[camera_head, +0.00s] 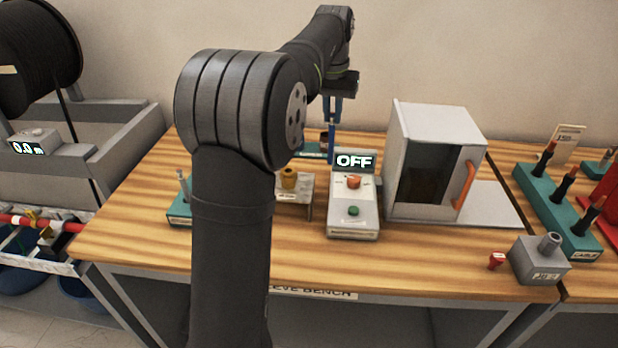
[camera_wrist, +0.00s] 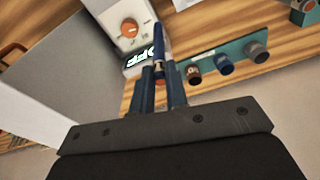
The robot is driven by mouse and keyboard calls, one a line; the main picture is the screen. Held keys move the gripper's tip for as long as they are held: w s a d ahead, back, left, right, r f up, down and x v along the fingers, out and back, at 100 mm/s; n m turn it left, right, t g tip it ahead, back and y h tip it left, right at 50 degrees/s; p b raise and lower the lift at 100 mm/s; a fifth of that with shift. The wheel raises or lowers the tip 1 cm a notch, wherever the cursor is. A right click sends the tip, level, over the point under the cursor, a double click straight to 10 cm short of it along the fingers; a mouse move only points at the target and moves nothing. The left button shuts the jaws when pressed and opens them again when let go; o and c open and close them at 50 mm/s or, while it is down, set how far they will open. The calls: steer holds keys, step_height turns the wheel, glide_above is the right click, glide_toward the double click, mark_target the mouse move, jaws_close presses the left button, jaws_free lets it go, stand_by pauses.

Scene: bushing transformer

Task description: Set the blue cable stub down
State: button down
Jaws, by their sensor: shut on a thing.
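My gripper (camera_head: 332,112) is above the back of the bench, behind the control box. Its blue fingers also show in the wrist view (camera_wrist: 162,82) and are shut on the blue cable stub (camera_wrist: 158,40). The stub is dark blue, with a paler section near the fingertips. In the head view the stub (camera_head: 331,148) hangs roughly upright, hard to tell from the fingers. A teal rack (camera_wrist: 205,58) with several round-ended pieces, one of them blue, lies beside the stub in the wrist view. In the head view it is mostly hidden.
The control box (camera_head: 353,207) reads OFF and stands in front of the gripper. A white cabinet (camera_head: 437,112) with an orange handle is to its right. A small stand (camera_head: 295,195) is to its left. A teal cable rack (camera_head: 560,215) and a grey block (camera_head: 538,263) are at right.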

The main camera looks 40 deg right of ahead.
steer(key=w+a+f, duration=0.1)
steer(key=w+f, duration=0.9)
steer(key=f, duration=0.1)
steer(key=shift+w+a+f, duration=0.25)
steer(key=shift+w+f, duration=0.1)
steer(key=shift+f, duration=0.1)
steer(key=c, duration=1.8)
jaws_free()
steer(key=shift+f, duration=0.1)
steer(key=o, duration=0.4)
steer(key=shift+c, duration=0.2)
step_height(320, 180, up, 12)
steer(key=a, duration=0.1)
steer(key=shift+s, duration=0.4)
